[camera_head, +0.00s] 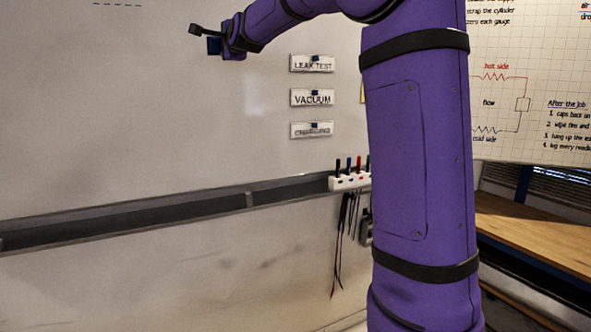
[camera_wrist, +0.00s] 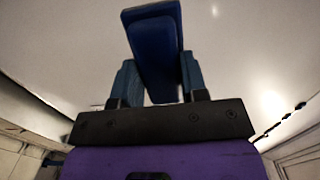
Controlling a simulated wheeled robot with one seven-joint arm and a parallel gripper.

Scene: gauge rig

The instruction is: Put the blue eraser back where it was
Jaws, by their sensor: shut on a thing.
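The blue eraser (camera_wrist: 152,38) is a dark blue block held between the two fingers of my gripper (camera_wrist: 158,80) in the wrist view. It sticks out beyond the fingertips toward a pale surface. In the head view my gripper (camera_head: 226,46) is at the upper left, in front of the whiteboard (camera_head: 120,110), with the eraser (camera_head: 213,46) as a small dark blue patch at its end. I cannot tell whether the eraser touches the board. The dark ledge (camera_head: 150,220) along the board's lower edge shows no eraser on its visible part.
Label strips reading leak test (camera_head: 312,64), vacuum (camera_head: 313,98) and a third, blurred one (camera_head: 312,130) are on the board right of my gripper. A white holder (camera_head: 345,183) with several markers sits at the ledge's right end, cables below. A wooden bench (camera_head: 530,235) stands at right.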

